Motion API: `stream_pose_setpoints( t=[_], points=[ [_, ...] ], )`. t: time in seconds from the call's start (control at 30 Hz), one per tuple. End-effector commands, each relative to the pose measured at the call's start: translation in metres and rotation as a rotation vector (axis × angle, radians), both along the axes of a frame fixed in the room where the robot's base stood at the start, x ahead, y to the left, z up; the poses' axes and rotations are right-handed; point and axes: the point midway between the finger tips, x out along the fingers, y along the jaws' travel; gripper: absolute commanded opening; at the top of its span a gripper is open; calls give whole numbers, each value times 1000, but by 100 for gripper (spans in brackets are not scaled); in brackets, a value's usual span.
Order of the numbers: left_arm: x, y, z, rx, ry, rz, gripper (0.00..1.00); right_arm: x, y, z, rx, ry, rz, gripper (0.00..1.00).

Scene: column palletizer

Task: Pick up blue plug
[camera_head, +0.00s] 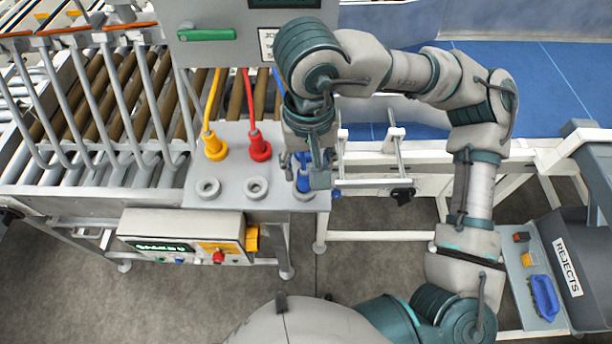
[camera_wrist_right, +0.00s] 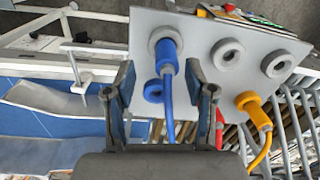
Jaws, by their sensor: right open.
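The blue plug (camera_wrist_right: 167,62) shows in the right wrist view with its end at a grey ring socket (camera_wrist_right: 160,36); I cannot tell how deep it sits. Its blue cable runs back between the fingers. My right gripper (camera_wrist_right: 166,88) is open, with one finger on each side of the plug and cable, apart from both. In the head view my right gripper (camera_head: 306,172) points down over the panel's right end and partly hides the blue plug (camera_head: 303,183). My left gripper is not in view.
The grey panel (camera_head: 232,207) also holds a yellow plug (camera_head: 214,148), a red plug (camera_head: 259,148) and two empty grey sockets. An empty blue ring (camera_wrist_right: 153,92) is beside the blue plug. A control box (camera_head: 190,227) hangs in front; a rejects bin (camera_head: 567,270) stands at right.

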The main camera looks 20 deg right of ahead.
Motion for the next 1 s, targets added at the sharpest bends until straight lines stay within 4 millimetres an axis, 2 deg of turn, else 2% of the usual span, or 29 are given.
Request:
stream_pose_setpoints(
  t=[0.2,0.47,0.57,0.7,1.0],
  points=[
    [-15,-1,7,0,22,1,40,0,4,-30,-2,1,0,55],
    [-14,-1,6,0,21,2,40,0,4,-35,0,0,0,55],
    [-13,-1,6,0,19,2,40,0,4,-35,0,1,0,35],
    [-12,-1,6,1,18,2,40,0,4,-35,0,1,0,0],
    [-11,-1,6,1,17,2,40,0,3,-35,-2,1,0,0]
  ],
)
